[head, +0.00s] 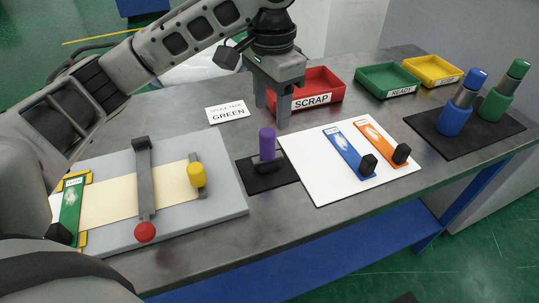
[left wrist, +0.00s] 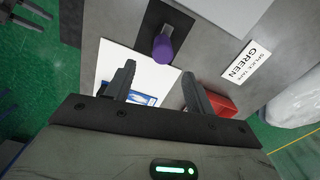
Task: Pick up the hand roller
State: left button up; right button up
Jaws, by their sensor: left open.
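The hand roller, with an upright purple handle (head: 267,143) and a dark base, stands on a small black mat (head: 262,182) in the middle of the table. In the left wrist view its purple handle (left wrist: 162,49) shows from above, just beyond my fingertips. My left gripper (head: 271,113) points down, open and empty, above and a little behind the roller. The left wrist view shows its two fingers (left wrist: 158,72) apart, with nothing between them. The roller's base is dark and hard to make out against the mat.
Right of the roller, a white sheet (head: 318,185) carries blue (head: 343,148) and orange (head: 377,138) pieces. A red SCRAP bin (head: 322,86) stands behind. A splicing board (head: 225,198) lies left, and a SPLICE TAPE GREEN sign (head: 229,112) behind left. Bottles (head: 455,115) stand far right.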

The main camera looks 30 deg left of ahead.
aim_at(267, 144)
pick_arm(q)
notch_tip(267, 144, down, 4)
jog(key=shift+f+b, duration=0.25)
jog(key=shift+b, duration=0.2)
jog(key=f, duration=0.4)
jog(key=shift+s+a+f, duration=0.1)
jog(key=shift+s+a, duration=0.15)
jog(key=shift+a, duration=0.05)
jog(key=shift+f, duration=0.5)
jog(key=shift+w, duration=0.1)
jog(key=c, duration=1)
